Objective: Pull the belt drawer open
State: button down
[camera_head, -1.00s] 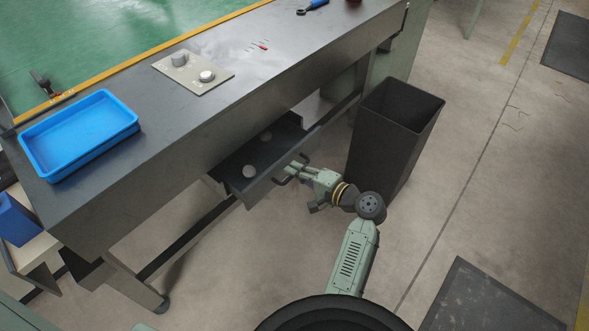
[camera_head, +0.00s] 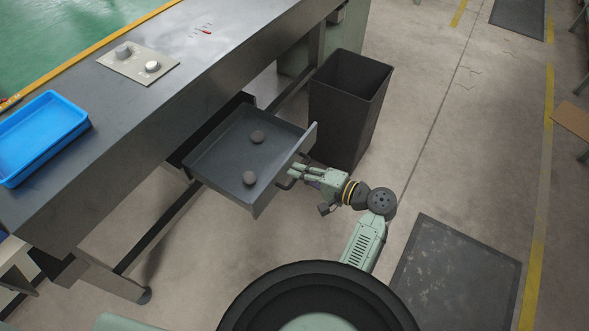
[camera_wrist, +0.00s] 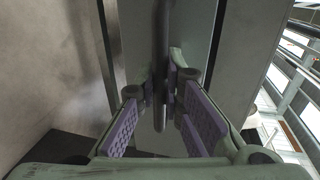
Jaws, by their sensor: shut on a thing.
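The belt drawer (camera_head: 222,163) is a grey metal tray under the long workbench, standing well out from it. My gripper (camera_head: 296,170) is at the drawer's front, shut on the dark bar handle (camera_head: 286,184). In the wrist view the handle (camera_wrist: 161,60) runs upright between the purple-padded fingers (camera_wrist: 160,103), with the drawer front (camera_wrist: 190,30) behind it.
A tall dark bin (camera_head: 345,112) stands close beside the drawer's right end. The workbench (camera_head: 130,130) carries a blue tray (camera_head: 40,135) and a plate with two knobs (camera_head: 138,63). Open floor and a dark mat (camera_head: 455,275) lie to the right.

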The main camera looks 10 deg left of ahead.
dwell(0.3)
jog(key=c, duration=2)
grip_release()
jog(key=shift+o, duration=0.2)
jog(key=shift+d, duration=0.15)
jog(key=v, duration=1.2)
